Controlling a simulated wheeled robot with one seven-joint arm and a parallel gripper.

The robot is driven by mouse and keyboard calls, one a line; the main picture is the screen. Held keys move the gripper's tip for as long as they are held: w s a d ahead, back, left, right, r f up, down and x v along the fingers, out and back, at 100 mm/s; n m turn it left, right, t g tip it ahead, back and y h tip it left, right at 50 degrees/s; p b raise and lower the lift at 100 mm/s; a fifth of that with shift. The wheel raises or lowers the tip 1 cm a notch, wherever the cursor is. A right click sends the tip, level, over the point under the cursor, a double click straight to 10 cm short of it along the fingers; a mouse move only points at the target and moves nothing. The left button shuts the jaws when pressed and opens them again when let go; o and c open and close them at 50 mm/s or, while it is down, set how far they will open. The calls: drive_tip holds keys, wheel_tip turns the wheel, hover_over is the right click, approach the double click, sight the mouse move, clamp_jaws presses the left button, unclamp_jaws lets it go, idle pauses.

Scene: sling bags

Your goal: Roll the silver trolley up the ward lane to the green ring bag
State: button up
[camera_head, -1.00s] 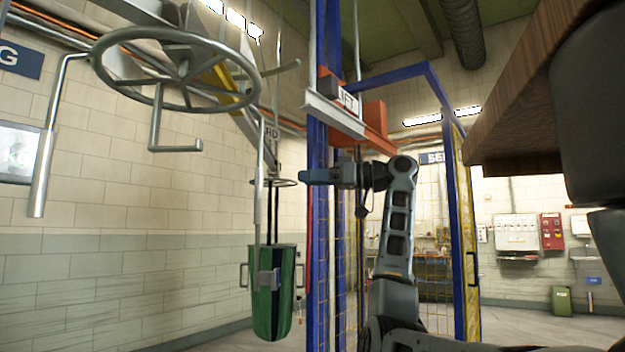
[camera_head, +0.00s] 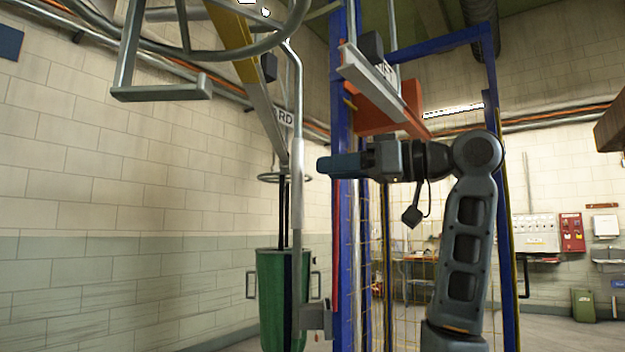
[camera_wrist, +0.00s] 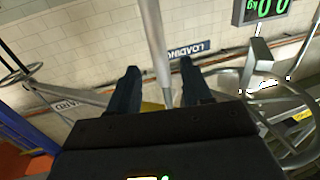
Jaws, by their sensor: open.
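The green bag (camera_head: 270,300) hangs upright below a thin ring (camera_head: 268,178) at lower centre in the head view. A silver upright pole (camera_head: 297,110) stands in front of it; I cannot tell whether this pole is part of the trolley. My gripper (camera_head: 322,165) points left, close to the pole, above and right of the bag. In the wrist view my gripper (camera_wrist: 158,76) is open, with a silver bar (camera_wrist: 155,35) running between its fingers as seen; contact cannot be told.
A large silver wheel frame with a bent bar (camera_head: 160,93) hangs at upper left. A blue post (camera_head: 342,240) and an orange block (camera_head: 385,115) stand close behind my gripper. A tiled wall (camera_head: 110,200) fills the left. A green bin (camera_head: 583,305) stands far right.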

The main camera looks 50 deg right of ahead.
drive_tip(key=shift+w, duration=0.55)
drive_tip(key=p+x, duration=0.1)
drive_tip(key=x, duration=0.5)
drive_tip(key=shift+w+p, duration=0.35)
drive_tip(key=shift+p, duration=0.05)
drive_tip(key=shift+a, duration=0.1)
clamp_jaws()
